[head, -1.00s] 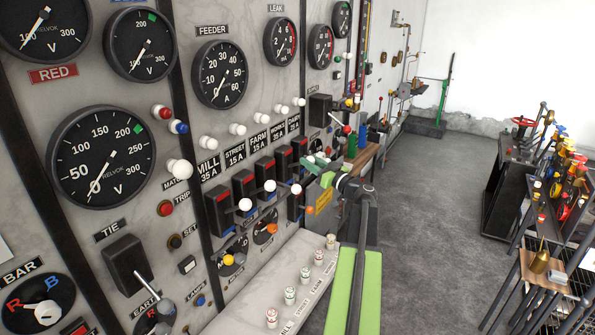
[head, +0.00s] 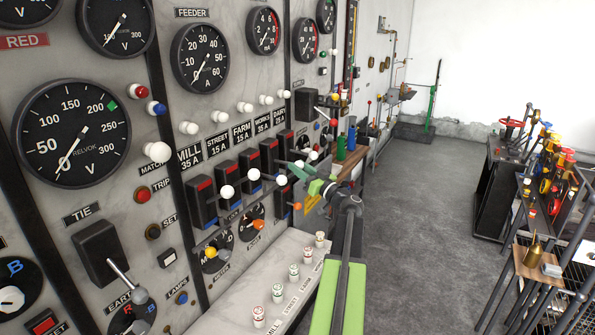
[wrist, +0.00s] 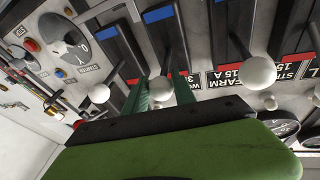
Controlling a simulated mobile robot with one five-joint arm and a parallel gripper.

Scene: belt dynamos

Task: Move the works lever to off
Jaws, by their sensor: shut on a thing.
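The works lever's white ball knob (wrist: 160,90) sits between the two green fingers of my gripper (wrist: 158,92) in the wrist view. The gripper is shut on it. In the head view my gripper (head: 299,168) is at the breaker row, below the WORKS 35 A label (head: 264,125). The works lever is mostly hidden there behind the fingers, so its exact angle is hard to tell. The farm lever's knob (wrist: 258,72) is on one side of the gripper and the dairy lever's knob (wrist: 98,92) on the other, both apart from it.
The mill knob (head: 227,191) and street knob (head: 255,174) stand out to the left. A tool rack (head: 545,210) stands at the right. The grey floor (head: 430,220) between is clear.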

